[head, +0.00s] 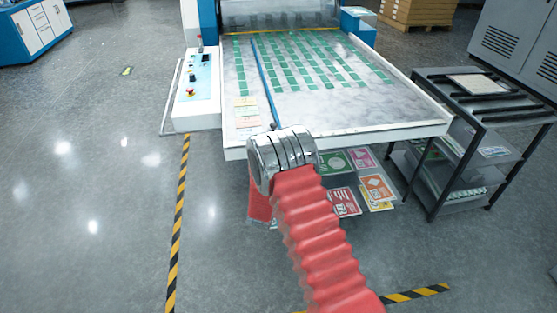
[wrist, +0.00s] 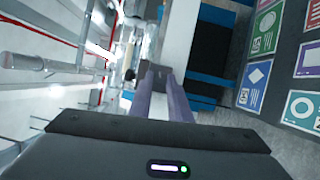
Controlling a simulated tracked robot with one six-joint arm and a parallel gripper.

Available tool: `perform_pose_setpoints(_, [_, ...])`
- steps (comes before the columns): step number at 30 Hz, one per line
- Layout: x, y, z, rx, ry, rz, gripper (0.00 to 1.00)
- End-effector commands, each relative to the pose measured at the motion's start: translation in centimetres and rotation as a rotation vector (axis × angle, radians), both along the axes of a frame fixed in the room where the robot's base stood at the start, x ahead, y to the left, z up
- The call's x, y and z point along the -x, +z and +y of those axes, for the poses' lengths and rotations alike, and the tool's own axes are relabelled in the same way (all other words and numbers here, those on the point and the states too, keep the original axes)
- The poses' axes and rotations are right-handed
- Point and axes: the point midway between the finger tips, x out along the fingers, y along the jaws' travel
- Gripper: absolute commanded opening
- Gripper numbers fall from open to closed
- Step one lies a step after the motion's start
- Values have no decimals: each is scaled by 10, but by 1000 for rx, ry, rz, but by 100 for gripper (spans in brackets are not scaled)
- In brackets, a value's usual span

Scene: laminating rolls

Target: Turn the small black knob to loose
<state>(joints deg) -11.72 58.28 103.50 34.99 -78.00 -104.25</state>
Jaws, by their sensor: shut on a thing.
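My gripper (wrist: 158,72) shows in the wrist view, with its two purple-grey fingers drawn together around something small at their tips. The small black knob is not clearly visible there; the fingers hide most of what they hold. In the head view my gripper's fingers are hidden behind my shiny metal wrist, which is at the front edge of the white machine table (head: 400,118). A long blue bar (head: 263,75) lies along the table and ends just behind my wrist. I cannot read the knob's setting.
Green cards (head: 310,62) lie in rows on the table. A control panel (head: 195,88) with a red button is at the left. Printed sheets (head: 340,200) lie below the front edge. A dark shelf cart (head: 475,125) stands close on the right.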

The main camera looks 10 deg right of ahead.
Motion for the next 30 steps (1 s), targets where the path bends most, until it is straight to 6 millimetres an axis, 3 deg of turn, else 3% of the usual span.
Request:
perform_pose_setpoints(12, [1, -8, 4, 249, 12, 10, 0])
perform_pose_setpoints(29, [1, -9, 4, 285, 14, 12, 0])
perform_pose_setpoints(30, [1, -9, 4, 285, 14, 12, 20])
